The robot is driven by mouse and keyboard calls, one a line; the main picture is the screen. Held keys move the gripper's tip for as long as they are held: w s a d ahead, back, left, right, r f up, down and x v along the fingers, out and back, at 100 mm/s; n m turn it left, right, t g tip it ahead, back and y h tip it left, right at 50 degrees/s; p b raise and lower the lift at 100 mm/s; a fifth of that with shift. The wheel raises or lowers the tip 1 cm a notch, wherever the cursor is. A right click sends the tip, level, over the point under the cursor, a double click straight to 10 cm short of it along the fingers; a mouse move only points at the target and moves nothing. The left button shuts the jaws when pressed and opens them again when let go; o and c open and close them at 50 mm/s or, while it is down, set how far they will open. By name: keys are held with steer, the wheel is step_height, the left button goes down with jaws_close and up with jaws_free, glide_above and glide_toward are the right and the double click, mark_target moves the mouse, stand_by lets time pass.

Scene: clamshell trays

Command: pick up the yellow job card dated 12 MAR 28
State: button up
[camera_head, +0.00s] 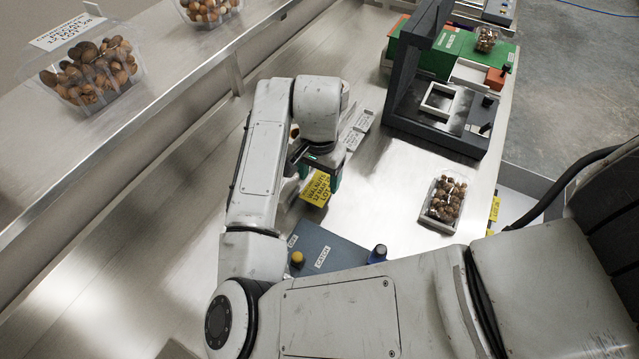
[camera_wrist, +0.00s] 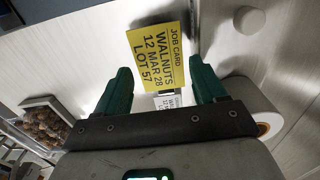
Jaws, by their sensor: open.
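The yellow job card (camera_wrist: 156,57) shows between and beyond my fingertips in the wrist view. It reads JOB CARD, WALNUTS, 12 MAR 28, LOT 57. In the head view the card (camera_head: 317,189) is just below my gripper (camera_head: 318,172), partly covered by it. My gripper (camera_wrist: 161,84) has two green fingers, spread apart, with nothing between them. I cannot tell the exact gap between the fingertips and the card.
A walnut tray (camera_head: 427,216) sits to the right on the metal table. A dark press-like frame (camera_head: 398,118) stands behind it. A blue-grey panel marked CATCH (camera_head: 340,250) has knobs near my arm. A white roll (camera_wrist: 262,112) is close to my right finger. Another yellow card (camera_head: 495,208) hangs at the table edge.

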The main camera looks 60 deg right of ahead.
steer(key=shift+f, duration=0.85)
steer(key=shift+c, duration=0.2)
steer(key=c, duration=0.6)
steer(key=shift+r, duration=0.1)
steer(key=shift+c, duration=0.2)
